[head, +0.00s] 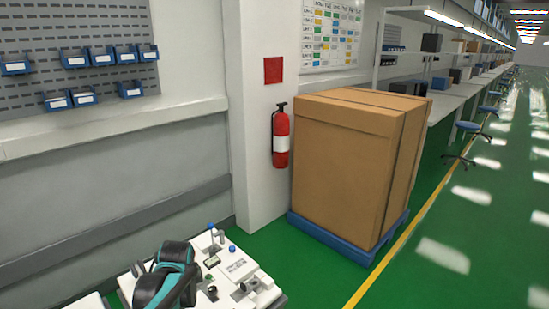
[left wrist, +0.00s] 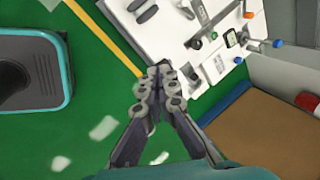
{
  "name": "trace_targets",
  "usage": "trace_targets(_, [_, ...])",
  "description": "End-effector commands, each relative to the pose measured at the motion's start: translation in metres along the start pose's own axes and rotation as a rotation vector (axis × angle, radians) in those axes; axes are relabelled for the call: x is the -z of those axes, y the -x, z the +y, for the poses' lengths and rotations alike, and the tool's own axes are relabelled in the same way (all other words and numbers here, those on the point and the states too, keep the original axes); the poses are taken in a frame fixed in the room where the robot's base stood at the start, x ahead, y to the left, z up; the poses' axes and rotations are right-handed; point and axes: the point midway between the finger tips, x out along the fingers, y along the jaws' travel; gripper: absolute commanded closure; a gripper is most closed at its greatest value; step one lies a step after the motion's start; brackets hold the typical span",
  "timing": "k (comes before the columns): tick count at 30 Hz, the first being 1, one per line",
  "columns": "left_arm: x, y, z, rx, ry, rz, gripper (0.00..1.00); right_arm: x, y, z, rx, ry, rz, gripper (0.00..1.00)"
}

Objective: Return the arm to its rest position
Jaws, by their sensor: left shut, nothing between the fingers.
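My left arm (head: 170,275), black and teal, shows at the bottom of the head view, in front of a white cart top. My left gripper (left wrist: 159,82) is in the middle of the left wrist view. Its two grey fingers meet at the tips, with nothing between them. It is over the green floor, beside the edge of the white cart in that picture. I cannot make out its fingertips in the head view. My right gripper is in neither view.
The white cart top (head: 240,272) carries small fittings with blue and grey knobs; it also shows in the left wrist view (left wrist: 165,35). A large cardboard box (head: 340,165) stands on a blue pallet (head: 335,243). A red extinguisher (head: 281,138) hangs on the pillar.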

Motion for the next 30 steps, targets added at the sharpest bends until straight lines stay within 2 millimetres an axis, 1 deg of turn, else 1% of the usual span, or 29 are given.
trace_targets(1, [0.0, 0.018, 0.015, 0.015, 0.084, 0.017, 1.0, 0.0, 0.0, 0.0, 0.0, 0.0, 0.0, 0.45])
trace_targets(3, [0.0, 0.039, 0.034, 0.037, 0.22, 0.045, 1.0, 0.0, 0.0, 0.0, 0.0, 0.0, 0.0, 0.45])
trace_targets(5, [-0.001, 0.055, 0.051, 0.052, 0.336, 0.071, 1.0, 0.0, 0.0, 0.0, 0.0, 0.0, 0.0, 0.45])
trace_targets(6, [-0.001, 0.064, 0.063, 0.06, 0.414, 0.091, 1.0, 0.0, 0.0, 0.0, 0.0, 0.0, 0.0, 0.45])
trace_targets(8, [-0.002, 0.076, 0.081, 0.07, 0.532, 0.12, 1.0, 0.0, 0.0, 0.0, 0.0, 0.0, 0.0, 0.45])
trace_targets(9, [-0.003, 0.083, 0.093, 0.075, 0.609, 0.141, 1.0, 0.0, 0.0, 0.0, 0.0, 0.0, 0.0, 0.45])
trace_targets(12, [-0.005, 0.095, 0.124, 0.079, 0.801, 0.195, 1.0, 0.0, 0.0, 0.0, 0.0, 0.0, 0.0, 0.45])
trace_targets(15, [-0.007, 0.1, 0.151, 0.076, 0.968, 0.246, 1.0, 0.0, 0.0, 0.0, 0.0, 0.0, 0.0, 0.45])
trace_targets(18, [-0.009, 0.102, 0.171, 0.067, 1.099, 0.286, 1.0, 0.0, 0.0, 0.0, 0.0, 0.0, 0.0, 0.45])
trace_targets(21, [-0.01, 0.101, 0.183, 0.059, 1.182, 0.312, 1.0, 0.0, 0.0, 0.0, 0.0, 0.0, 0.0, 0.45])
trace_targets(23, [-0.01, 0.101, 0.186, 0.056, 1.211, 0.321, 1.0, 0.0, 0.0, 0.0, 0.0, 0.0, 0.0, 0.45])
trace_targets(30, [-0.01, 0.101, 0.188, 0.054, 1.231, 0.327, 1.0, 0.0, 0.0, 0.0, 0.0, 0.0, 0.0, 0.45])
